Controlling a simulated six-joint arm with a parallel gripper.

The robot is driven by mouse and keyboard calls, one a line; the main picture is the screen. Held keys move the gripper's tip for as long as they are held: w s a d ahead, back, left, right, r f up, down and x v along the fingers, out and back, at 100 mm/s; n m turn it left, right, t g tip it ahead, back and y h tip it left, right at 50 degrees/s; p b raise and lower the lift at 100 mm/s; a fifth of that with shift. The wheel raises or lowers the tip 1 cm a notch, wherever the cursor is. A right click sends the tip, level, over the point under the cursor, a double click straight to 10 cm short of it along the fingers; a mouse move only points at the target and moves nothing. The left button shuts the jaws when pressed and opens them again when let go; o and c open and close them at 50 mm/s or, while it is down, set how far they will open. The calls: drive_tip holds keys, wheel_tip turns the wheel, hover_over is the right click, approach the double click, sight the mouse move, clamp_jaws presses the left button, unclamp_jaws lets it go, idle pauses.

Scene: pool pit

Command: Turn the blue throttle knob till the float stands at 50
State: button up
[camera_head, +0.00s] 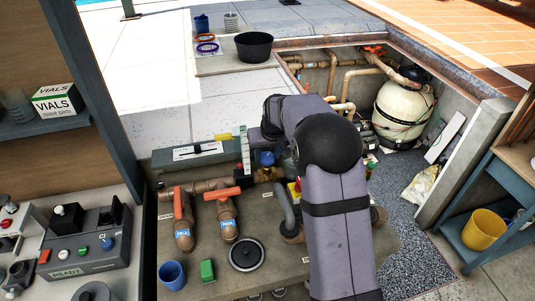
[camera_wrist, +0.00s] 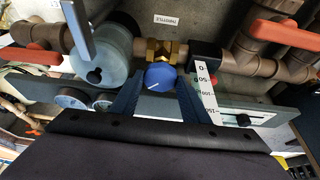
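The blue throttle knob (camera_wrist: 160,76) sits on a brass valve body (camera_wrist: 166,50) in the wrist view, with a short white mark on its face. It also shows in the head view (camera_head: 266,158), beside my arm. My gripper (camera_wrist: 160,82) has its two fingers apart, one on each side of the knob, with what look like narrow gaps; I cannot tell whether they touch it. A white scale (camera_wrist: 208,96) marked 0, 50, 100 and 150 is right of the knob, partly behind the right finger. I cannot make out the float or its reading.
A THROTTLE label (camera_wrist: 168,20) is on the slab above the valve. Orange-handled valves (camera_head: 182,203) stand close by on brown pipes. A blue cup (camera_head: 171,274), a green block (camera_head: 207,270) and a black round lid (camera_head: 247,255) are at the front.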

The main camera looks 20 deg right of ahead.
drive_tip(key=n+y+b, duration=0.1)
drive_tip(key=n, duration=0.1)
drive_tip(key=shift+d+f+n, duration=0.1)
drive_tip(key=shift+d+n, duration=0.05)
drive_tip(key=shift+n, duration=0.25)
drive_tip(key=shift+w+n+y+b, duration=0.1)
drive_tip(key=shift+n+y+b, duration=0.2)
drive_tip(key=shift+n+b, duration=0.25)
drive_tip(key=o, duration=0.8)
drive_tip(key=shift+b+v, duration=1.15)
drive_tip(key=shift+v, duration=2.65)
drive_tip(key=shift+w, duration=0.15)
